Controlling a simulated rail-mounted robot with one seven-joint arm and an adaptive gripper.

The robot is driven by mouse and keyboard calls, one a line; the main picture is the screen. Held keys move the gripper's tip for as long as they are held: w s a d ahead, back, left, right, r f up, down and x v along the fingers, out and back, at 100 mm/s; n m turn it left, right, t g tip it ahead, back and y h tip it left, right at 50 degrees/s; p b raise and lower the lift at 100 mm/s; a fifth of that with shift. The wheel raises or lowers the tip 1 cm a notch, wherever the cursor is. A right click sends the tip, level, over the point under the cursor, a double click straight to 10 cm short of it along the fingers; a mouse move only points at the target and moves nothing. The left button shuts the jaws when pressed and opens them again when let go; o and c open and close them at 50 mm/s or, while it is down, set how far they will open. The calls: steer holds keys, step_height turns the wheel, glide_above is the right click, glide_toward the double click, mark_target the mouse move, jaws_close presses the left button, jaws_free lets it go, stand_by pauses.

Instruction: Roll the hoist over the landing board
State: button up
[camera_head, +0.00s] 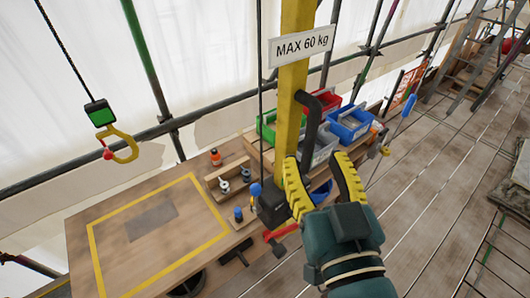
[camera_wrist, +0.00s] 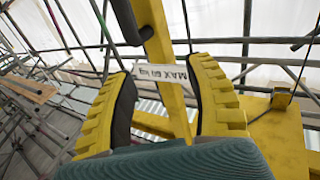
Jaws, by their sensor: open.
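The landing board (camera_head: 105,222) is a wooden top with a yellow outline and a grey patch, at lower left in the head view. The hoist's yellow post (camera_head: 295,60) carries a "MAX 60 kg" sign (camera_head: 302,45) and a black bent handle (camera_head: 312,125). The hoist's yellow hook (camera_head: 125,147) hangs under a green-faced block (camera_head: 100,114) on a dark line, above and behind the board. My gripper (camera_head: 318,165) is open, its yellow fingers close to the handle. In the wrist view the post and handle show between and beyond the fingers (camera_wrist: 162,70); contact cannot be told.
Green, red and blue bins (camera_head: 349,123) stand behind the post. Small bottles and fittings (camera_head: 223,185) sit in a wooden rack beside the board. Scaffold tubes (camera_head: 150,80) and white sheeting line the back. Plank decking (camera_head: 420,185) at right is mostly clear.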

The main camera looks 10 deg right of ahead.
mark_target(314, 133)
steer(key=s+d+f+m+h+b, duration=0.1)
steer(key=s+d+f+b, duration=0.15)
steer(key=f, duration=0.35)
steer(key=w+d+p, duration=0.1)
steer(key=w, duration=0.4)
steer(key=w+p, duration=0.2)
steer(key=w, duration=0.3)
steer(key=w+d+p, duration=0.1)
steer(key=w, duration=0.5)
steer(key=shift+d+r, duration=0.25)
steer(key=shift+d, duration=0.05)
steer(key=shift+w+f, duration=0.1)
steer(key=shift+w, duration=0.45)
steer(key=shift+c, duration=0.3)
jaws_close()
